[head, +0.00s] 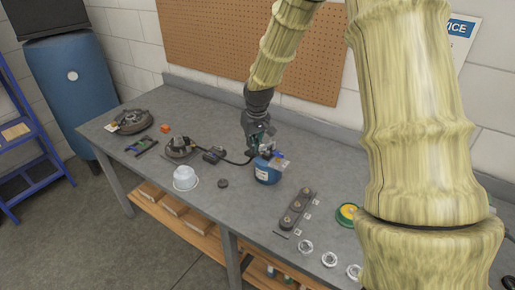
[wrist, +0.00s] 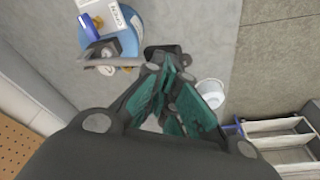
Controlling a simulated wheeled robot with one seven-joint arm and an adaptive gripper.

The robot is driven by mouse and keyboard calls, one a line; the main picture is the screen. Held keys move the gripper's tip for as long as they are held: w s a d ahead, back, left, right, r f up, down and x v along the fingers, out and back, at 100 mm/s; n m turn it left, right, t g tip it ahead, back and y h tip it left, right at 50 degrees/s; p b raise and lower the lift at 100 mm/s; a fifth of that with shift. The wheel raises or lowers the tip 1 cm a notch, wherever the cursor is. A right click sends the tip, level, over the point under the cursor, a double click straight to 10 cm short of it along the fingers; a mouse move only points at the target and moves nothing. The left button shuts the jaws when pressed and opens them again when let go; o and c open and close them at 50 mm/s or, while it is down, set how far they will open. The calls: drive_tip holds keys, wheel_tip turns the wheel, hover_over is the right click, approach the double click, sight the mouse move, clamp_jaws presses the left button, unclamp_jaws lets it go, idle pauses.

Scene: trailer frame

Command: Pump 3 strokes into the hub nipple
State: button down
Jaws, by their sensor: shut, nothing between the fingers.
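A blue pot (head: 266,173) with a pale label stands on the grey bench; it looks like the pump. A black hose (head: 236,161) runs left from it to a dark part (head: 213,155) beside a grey hub-like piece (head: 179,148). I cannot make out the nipple or whether the hose is joined to it. My gripper (head: 264,148) is over the pot's top, shut and empty. In the wrist view its teal-padded fingers (wrist: 166,62) are closed together, beside the pot (wrist: 128,42) and a grey lever-like bar (wrist: 112,64). I cannot tell whether they touch it.
A white tub (head: 186,178) and a small dark disc (head: 223,183) stand near the bench's front edge. A dark strip with round parts (head: 297,208) and several clear rings lie to the right. A drum-like part (head: 132,121) is far left. The pegboard wall (head: 215,40) stands behind.

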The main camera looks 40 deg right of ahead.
sight(251, 155)
drive_tip(key=shift+s+a+f+b, duration=0.1)
drive_tip(key=shift+a+f+b, duration=0.05)
drive_tip(key=shift+f, duration=0.35)
drive_tip(key=shift+a+f+b, duration=0.1)
drive_tip(key=shift+f+b, duration=0.05)
drive_tip(key=shift+f, duration=0.3)
drive_tip(key=shift+a+f+b, duration=0.2)
drive_tip(key=shift+f+b, duration=0.3)
drive_tip(key=shift+f, duration=0.65)
drive_tip(key=shift+s, duration=0.1)
drive_tip(key=shift+f, duration=0.1)
